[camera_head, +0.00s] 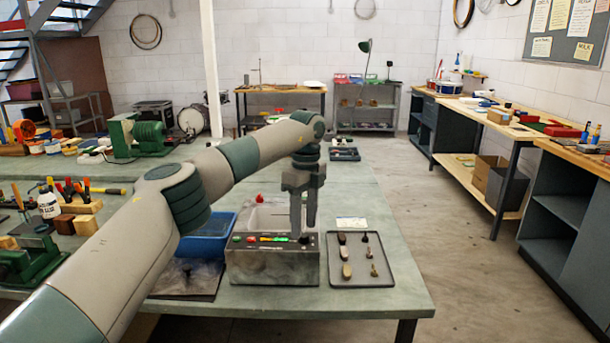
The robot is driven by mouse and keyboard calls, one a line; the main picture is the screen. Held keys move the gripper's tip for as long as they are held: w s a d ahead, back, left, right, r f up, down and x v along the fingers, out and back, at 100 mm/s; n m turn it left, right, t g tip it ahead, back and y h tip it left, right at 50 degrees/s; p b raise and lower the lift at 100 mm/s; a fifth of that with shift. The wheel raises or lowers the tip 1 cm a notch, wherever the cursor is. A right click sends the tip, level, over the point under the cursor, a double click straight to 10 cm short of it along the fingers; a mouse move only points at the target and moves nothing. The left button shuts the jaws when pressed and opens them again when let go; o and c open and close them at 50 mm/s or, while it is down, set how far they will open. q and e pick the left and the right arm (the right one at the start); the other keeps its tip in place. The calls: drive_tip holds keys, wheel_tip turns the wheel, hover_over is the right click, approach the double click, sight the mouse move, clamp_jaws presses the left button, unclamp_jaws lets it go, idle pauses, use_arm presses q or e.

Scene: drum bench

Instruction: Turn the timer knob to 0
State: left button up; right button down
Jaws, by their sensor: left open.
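A grey timer box (272,268) stands near the front edge of the green-grey bench. Its top carries a red button, a green button, a coloured strip (270,239) and a dark knob (304,239) at the right end. My left gripper (303,234) points straight down over the right end of the box, fingers open, with the tips at the dark knob. The fingers partly cover the knob, so I cannot tell whether they touch it or where it points. My right gripper is not in view.
A dark tray (387,274) with several small parts lies right of the box. A blue bin (208,240) stands to its left. A white card (351,223) lies behind the tray. My left arm crosses over the left side of the bench. The bench's right edge is near the tray.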

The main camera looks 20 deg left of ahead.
use_arm(q)
wheel_tip(320, 180, up, 10)
wheel_tip(320, 180, up, 4)
hover_over(305, 233)
drive_tip(key=shift+w+r+p, duration=0.2)
drive_tip(key=shift+r+p, duration=0.45)
drive_tip(key=shift+r, duration=0.05)
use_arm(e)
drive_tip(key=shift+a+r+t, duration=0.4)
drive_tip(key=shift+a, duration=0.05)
